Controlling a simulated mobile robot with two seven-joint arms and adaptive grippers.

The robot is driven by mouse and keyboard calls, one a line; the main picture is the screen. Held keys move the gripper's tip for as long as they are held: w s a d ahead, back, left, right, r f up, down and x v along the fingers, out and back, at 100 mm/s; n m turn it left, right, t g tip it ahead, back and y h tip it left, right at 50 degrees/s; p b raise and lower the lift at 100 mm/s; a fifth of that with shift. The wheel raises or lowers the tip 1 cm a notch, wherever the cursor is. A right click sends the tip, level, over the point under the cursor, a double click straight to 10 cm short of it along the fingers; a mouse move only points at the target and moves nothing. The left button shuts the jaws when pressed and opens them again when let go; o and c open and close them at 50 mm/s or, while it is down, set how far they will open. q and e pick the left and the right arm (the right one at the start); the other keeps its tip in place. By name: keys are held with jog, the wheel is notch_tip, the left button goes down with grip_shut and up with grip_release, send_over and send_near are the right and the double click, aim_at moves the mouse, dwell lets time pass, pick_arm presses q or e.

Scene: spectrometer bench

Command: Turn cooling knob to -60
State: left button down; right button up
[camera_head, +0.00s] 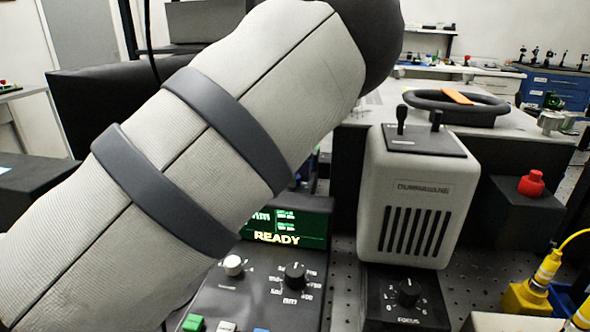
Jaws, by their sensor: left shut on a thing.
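My left arm, light grey with dark bands, crosses the view from the lower left to a dark joint at the top. My left gripper does not show, and neither does my right one. No knob readable as a cooling knob or marked -60 shows; the arm hides much of the left and middle. A control panel (262,307) below the arm carries a small pale knob (233,265) with an unreadable label. It also has a black dial (294,275) marked nm. A green screen (287,228) above reads READY. A black knob (408,292) labelled FOCUS sits farther right.
A pale housing (417,195) with dark slots and two small toggles on top stands right of the arm. A red button (531,183) sits on a black box. Yellow connectors (530,291) with a cable are at lower right. A black ring-shaped object (456,107) lies on the table behind.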

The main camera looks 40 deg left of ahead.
pick_arm(q)
jog(key=m, duration=0.5)
jog(key=shift+m, duration=0.3)
jog(key=m, duration=1)
jog(key=shift+m, duration=0.4)
jog(key=m, duration=0.5)
jog(key=shift+m, duration=0.3)
jog(key=c, duration=1.5)
grip_release()
jog(key=shift+r, duration=0.1)
notch_tip(320, 180, up, 12)
jog(key=shift+f, duration=0.1)
